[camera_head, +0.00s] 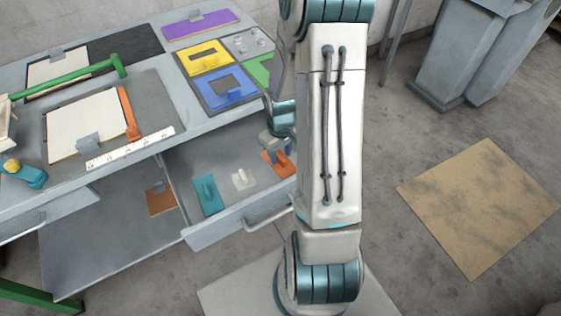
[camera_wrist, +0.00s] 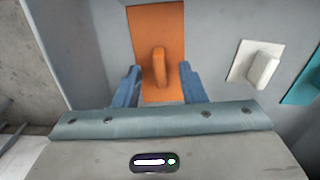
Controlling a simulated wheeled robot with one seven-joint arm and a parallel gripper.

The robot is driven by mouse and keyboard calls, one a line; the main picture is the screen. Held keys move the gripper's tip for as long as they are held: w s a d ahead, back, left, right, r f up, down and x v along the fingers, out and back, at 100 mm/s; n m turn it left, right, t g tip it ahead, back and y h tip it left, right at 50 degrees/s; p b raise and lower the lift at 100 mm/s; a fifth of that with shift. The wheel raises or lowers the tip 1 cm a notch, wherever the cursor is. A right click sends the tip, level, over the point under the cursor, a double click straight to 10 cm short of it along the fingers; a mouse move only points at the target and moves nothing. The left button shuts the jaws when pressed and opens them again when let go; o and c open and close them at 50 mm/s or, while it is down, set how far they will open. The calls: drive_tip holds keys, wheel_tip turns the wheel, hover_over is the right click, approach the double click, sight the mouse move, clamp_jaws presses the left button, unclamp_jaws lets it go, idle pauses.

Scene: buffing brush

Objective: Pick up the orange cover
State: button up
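The orange cover (camera_wrist: 158,30) is a flat rectangular plate with a raised handle in its middle, lying in the open drawer. In the head view the orange cover (camera_head: 284,168) is at the drawer's right end, partly hidden by my arm and gripper. My gripper (camera_wrist: 160,74) is open, its two blue fingers on either side of the cover's handle with gaps between. In the head view my gripper (camera_head: 279,151) is low over the cover. I cannot tell how far the fingertips are above the plate.
In the drawer (camera_head: 200,234), a white cover (camera_head: 243,180) and a teal cover (camera_head: 208,194) lie left of the orange one. The drawer walls stand close around. The workbench above holds a yellow plate (camera_head: 204,58), a blue plate (camera_head: 229,86) and a green hammer (camera_head: 75,75).

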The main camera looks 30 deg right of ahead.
drive_tip(key=shift+f, duration=0.6)
clamp_jaws()
drive_tip(key=shift+r, duration=0.1)
